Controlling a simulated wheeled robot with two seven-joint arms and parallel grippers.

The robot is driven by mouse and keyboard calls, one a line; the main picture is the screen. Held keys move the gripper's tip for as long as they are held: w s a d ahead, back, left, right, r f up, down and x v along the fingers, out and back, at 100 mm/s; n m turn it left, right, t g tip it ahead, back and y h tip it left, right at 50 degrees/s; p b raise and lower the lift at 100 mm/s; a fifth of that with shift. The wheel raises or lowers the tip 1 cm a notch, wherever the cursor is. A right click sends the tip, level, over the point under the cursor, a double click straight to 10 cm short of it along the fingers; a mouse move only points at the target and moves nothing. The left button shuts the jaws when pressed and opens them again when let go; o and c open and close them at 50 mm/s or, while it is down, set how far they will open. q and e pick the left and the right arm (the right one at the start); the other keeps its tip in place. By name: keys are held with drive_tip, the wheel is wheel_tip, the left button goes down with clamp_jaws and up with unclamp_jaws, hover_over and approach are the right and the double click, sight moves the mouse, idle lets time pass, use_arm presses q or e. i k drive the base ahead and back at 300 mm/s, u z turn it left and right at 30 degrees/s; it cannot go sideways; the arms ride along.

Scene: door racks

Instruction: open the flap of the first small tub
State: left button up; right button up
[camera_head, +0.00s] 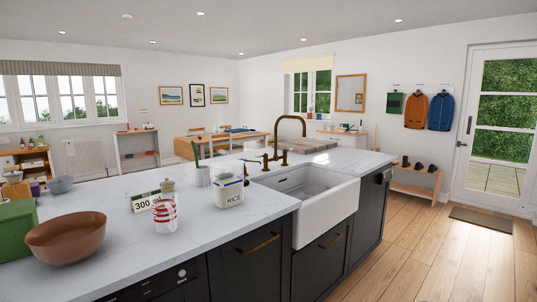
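A small white tub labelled RICE (229,194) stands upright on the white counter, left of the sink. Its top has some blue on it, and a thin dark upright piece shows at its right edge. I cannot tell whether its flap is open or shut. No other tub is clearly recognisable from here. Neither my left nor my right gripper is in view.
A clear measuring cup with red marks (165,217), a "300" card (145,202) and a lidded jar (168,187) stand left of the tub. A brown bowl (66,238) and green box (16,229) are front left. The sink (328,203) is right. Floor at right (440,250) is clear.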

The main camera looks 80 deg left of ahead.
sight(227, 179)
drive_tip(key=u, duration=1.65)
